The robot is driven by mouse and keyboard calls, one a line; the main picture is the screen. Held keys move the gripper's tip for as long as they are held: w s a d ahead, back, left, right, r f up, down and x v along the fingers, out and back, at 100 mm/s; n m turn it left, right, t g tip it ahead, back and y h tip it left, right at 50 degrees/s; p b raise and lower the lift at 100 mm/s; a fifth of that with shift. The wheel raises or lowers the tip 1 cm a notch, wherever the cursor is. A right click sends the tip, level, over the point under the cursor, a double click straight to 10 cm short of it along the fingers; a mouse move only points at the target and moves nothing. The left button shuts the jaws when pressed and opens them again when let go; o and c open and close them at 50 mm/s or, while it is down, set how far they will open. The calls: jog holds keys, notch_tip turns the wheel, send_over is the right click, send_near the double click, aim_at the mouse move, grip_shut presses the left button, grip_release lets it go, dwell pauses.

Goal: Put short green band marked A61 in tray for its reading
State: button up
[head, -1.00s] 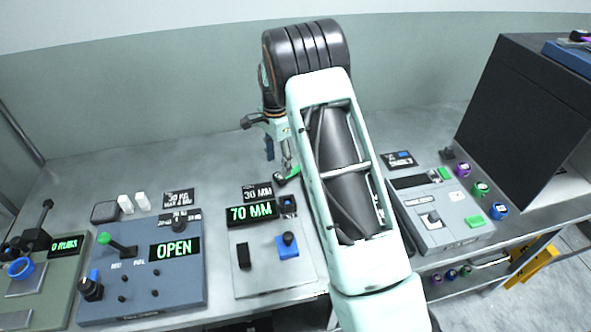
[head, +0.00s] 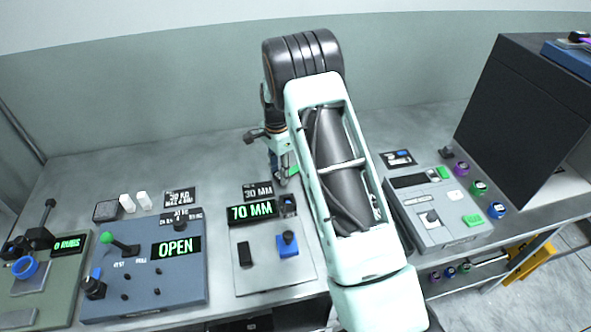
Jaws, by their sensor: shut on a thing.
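My gripper (head: 281,178) points down at the back middle of the bench, just behind the 30 MM plate, and is partly hidden by my arm. It is shut on a small green piece (head: 293,170), which shows at the right of the fingers; it looks like the short green band. Most of it is hidden, and no A61 marking can be read. I cannot tell whether it touches the bench. No tray for the band can be told apart for certain.
The 30 MM plate (head: 258,192) and a device with a 70 MM display (head: 252,212) stand in front of my gripper. A blue panel reads OPEN (head: 176,247). A grey console (head: 437,212) and purple, green and blue spools (head: 479,188) are right, beside a dark box (head: 525,120).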

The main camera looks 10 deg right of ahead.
jog(key=shift+r, duration=0.1)
jog(key=shift+c, duration=0.2)
jog(key=shift+r, duration=0.4)
notch_tip(320, 180, up, 2)
jog(key=shift+r+b, duration=0.2)
jog(key=shift+b, duration=0.1)
jog(key=s+r+b, duration=0.1)
jog(key=s+r, duration=0.4)
jog(key=s, duration=0.2)
jog(key=s+a+r+b, duration=0.1)
jog(key=s+r+b, duration=0.1)
jog(key=s+r, duration=0.2)
jog(key=s, duration=0.3)
jog(key=shift+a+r, duration=0.25)
jog(key=shift+r, duration=0.1)
